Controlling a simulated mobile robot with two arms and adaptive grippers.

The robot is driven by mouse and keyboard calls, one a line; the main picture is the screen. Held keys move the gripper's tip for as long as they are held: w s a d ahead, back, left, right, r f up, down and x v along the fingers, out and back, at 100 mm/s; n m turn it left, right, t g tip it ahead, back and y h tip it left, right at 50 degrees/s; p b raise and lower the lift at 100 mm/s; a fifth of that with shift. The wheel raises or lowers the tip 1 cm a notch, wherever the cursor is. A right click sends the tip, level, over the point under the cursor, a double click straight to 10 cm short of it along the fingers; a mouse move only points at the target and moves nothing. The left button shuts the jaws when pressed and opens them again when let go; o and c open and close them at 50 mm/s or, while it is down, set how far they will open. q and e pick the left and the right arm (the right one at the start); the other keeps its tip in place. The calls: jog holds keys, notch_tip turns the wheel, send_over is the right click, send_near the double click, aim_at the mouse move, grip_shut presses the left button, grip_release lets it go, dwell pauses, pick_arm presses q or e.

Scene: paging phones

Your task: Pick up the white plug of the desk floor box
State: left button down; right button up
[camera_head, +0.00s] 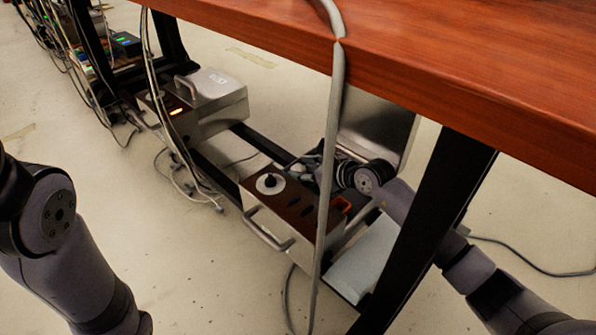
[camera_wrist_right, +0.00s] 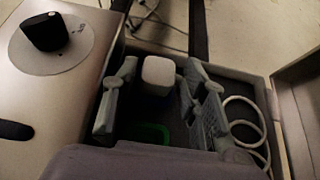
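The desk floor box (camera_head: 300,215) stands under the wooden desk in the head view, with a black knob on its top and its lid (camera_head: 375,130) raised. In the right wrist view its open compartment (camera_wrist_right: 245,80) shows beside the knob panel. The white plug (camera_wrist_right: 158,72) sits inside the compartment, upright end toward the camera. My right gripper (camera_wrist_right: 158,98) is open, one finger on each side of the plug, with small gaps showing. In the head view it is mostly hidden behind a hanging cable. My left arm shows at the left edge, but its gripper is out of frame.
A thick grey cable (camera_head: 330,150) hangs from the desk (camera_head: 450,60) in front of the box. A black desk leg (camera_head: 430,220) stands close to my right arm. A second metal box (camera_head: 215,100) stands further back. A white cable (camera_wrist_right: 250,125) lies coiled right of the fingers.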

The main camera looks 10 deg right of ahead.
jog(key=c, duration=0.9)
jog(key=shift+c, duration=0.2)
